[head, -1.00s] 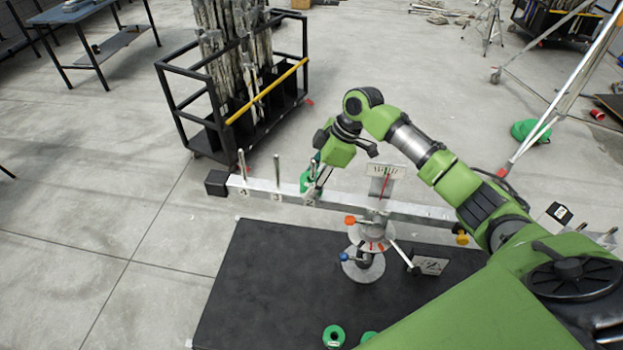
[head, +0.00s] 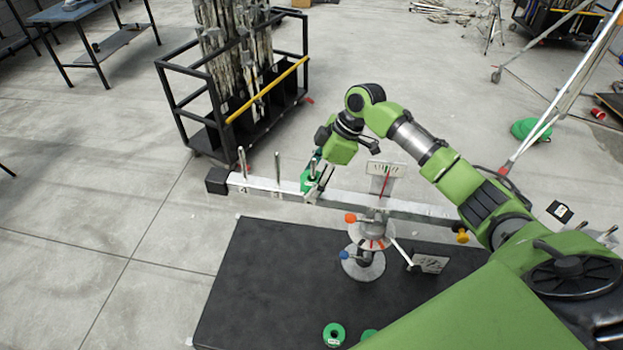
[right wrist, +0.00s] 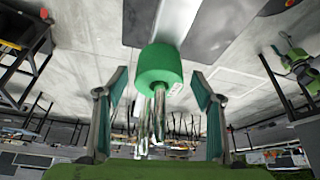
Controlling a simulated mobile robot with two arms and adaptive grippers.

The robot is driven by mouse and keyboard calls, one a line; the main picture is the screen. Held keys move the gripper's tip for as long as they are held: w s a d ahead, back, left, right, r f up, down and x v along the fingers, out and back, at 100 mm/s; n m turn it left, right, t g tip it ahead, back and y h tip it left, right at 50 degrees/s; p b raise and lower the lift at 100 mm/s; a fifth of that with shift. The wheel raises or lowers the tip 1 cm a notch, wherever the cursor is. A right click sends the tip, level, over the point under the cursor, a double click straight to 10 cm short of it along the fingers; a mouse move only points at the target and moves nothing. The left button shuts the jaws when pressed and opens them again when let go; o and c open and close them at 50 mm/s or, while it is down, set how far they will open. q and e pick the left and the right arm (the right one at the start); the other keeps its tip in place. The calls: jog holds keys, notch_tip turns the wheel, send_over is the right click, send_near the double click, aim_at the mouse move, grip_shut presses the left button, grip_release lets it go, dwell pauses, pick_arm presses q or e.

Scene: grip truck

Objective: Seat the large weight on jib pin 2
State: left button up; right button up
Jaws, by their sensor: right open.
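A green weight (head: 307,183) is at the jib beam (head: 262,183), at the pin position nearest the post. In the right wrist view the weight (right wrist: 159,66) is a green cylinder between my spread fingertips, with a gap on each side. Metal pins (right wrist: 160,115) show in line with it, and one appears to come out of its end. My right gripper (head: 322,180) is open at the weight; in the wrist view both fingers (right wrist: 160,82) stand clear of it. Whether the weight rests fully on the beam cannot be told. My left gripper is not in view.
Two bare pins, including this one (head: 277,172), stand further left on the beam. A dial plate (head: 386,171) stands above the post. Green weights (head: 334,334) lie on the black mat (head: 262,275). A black rack (head: 232,120) of poles stands behind the beam.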

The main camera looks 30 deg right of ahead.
jog(key=v, duration=1.1)
jog(key=shift+r, duration=0.3)
